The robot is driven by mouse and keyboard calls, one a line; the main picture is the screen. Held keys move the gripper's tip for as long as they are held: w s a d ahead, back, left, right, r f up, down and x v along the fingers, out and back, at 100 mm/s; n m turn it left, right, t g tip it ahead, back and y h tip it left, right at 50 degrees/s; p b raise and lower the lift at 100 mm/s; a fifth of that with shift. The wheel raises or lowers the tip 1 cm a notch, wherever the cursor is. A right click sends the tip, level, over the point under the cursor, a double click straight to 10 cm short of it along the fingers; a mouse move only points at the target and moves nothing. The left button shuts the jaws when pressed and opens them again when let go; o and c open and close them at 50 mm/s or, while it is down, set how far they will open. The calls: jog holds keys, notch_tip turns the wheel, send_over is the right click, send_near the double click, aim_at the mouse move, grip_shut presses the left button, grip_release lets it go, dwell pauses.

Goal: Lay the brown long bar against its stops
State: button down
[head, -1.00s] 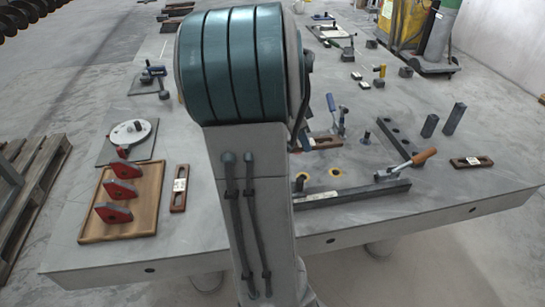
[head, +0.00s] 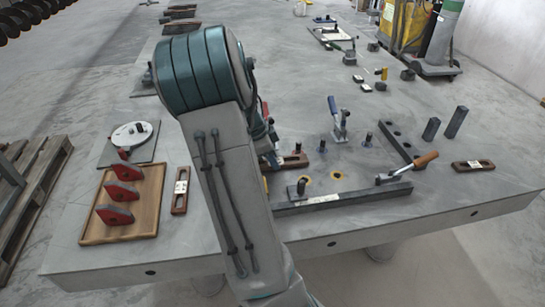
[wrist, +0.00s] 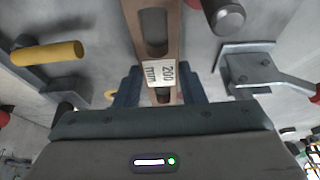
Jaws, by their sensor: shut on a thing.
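The brown long bar (head: 293,161), slotted and with a white label, is at my gripper (head: 273,160), just behind the grey front rail (head: 345,197). In the wrist view, the bar (wrist: 152,18) runs up from between the two blue fingers of my gripper (wrist: 160,88), which are shut on it. Its label reads 200 mm. I cannot tell whether it touches the table. Upright pins stand nearby, one (head: 322,146) right of the bar and another (head: 367,139) farther right. The grey holed bar (head: 401,143) lies beyond them. My arm hides part of the area.
Other brown slotted bars lie left (head: 180,192) and right (head: 472,165). A wooden tray (head: 148,222) holds red-based pieces.

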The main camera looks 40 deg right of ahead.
jog(key=shift+f, duration=0.15)
jog(key=c, duration=0.9)
grip_release()
jog(key=v, duration=1.2)
jog(key=s+a+n+t+y, duration=0.1)
jog(key=s+a+n, duration=0.3)
jog(key=a+n, duration=0.4)
jog(key=s+a+n+t+y, duration=0.1)
jog(key=s+a+n, duration=0.3)
jog(key=a+n, duration=0.4)
jog(key=s+a+n+t+y, duration=0.2)
jog(key=s+a+n, duration=0.3)
jog(key=a+n, duration=0.3)
jog(key=shift+s+a+r+n+t+p, duration=0.1)
jog(key=shift+a+n+t+p, duration=0.1)
jog(key=shift+a, duration=0.85)
jog(key=shift+s+a+r+n+t+p, duration=0.1)
jog(key=shift+a+r+n+t+p, duration=0.1)
jog(key=shift+a, duration=0.8)
